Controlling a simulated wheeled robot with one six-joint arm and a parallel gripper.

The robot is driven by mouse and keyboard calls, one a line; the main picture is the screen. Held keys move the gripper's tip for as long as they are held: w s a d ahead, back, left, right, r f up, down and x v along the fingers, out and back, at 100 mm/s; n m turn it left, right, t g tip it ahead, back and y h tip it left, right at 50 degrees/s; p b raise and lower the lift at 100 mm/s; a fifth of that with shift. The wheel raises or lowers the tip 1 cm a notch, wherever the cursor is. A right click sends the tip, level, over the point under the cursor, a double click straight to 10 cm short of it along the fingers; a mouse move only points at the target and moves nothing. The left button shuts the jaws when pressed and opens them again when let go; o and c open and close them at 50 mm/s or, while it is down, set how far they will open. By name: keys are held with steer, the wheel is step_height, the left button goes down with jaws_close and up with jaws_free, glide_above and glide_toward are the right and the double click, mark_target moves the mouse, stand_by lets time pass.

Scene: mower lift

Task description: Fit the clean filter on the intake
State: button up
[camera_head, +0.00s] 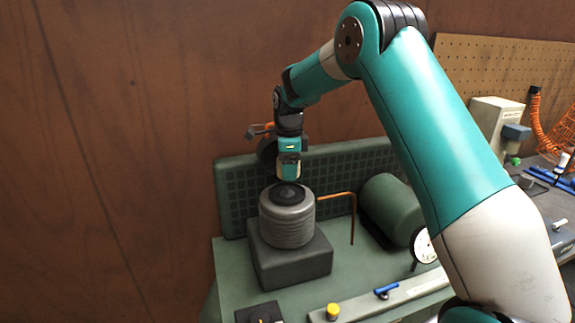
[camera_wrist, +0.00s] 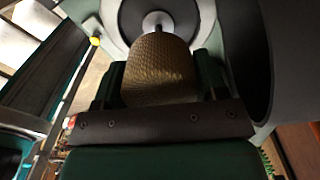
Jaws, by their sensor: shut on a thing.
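My gripper (camera_head: 289,168) points down above the grey ribbed cylinder (camera_head: 287,222) of the green machine. It is shut on the tan, mesh-sided filter (camera_wrist: 160,70), which shows between the fingers in the wrist view. The intake (camera_head: 287,194) is a dark round seat on top of the ribbed cylinder. In the wrist view, the intake (camera_wrist: 128,18) shows as a dark disc in a pale ring, with a short metal stud (camera_wrist: 157,20) just beyond the filter's end. The filter hides part of the seat. I cannot tell whether the filter touches the stud.
A thin copper pipe (camera_head: 352,215) rises right of the cylinder, with a green tank (camera_head: 390,208) beyond it. A dark grille panel (camera_head: 235,200) stands behind. A yellow knob (camera_head: 333,310) and a blue-handled valve (camera_head: 387,290) are in front. A dark curved body (camera_wrist: 242,60) is close on the wrist view's right.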

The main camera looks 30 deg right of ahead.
steer(key=shift+a+f+b, duration=0.1)
steer(key=shift+f+b, duration=1.55)
steer(key=shift+f, duration=0.7)
steer(key=shift+p, duration=0.5)
steer(key=shift+f+b, duration=0.35)
steer(key=shift+f, duration=0.2)
steer(key=o, duration=0.6)
steer(key=shift+r, duration=0.1)
step_height(320, 180, up, 11)
steer(key=p, duration=0.9)
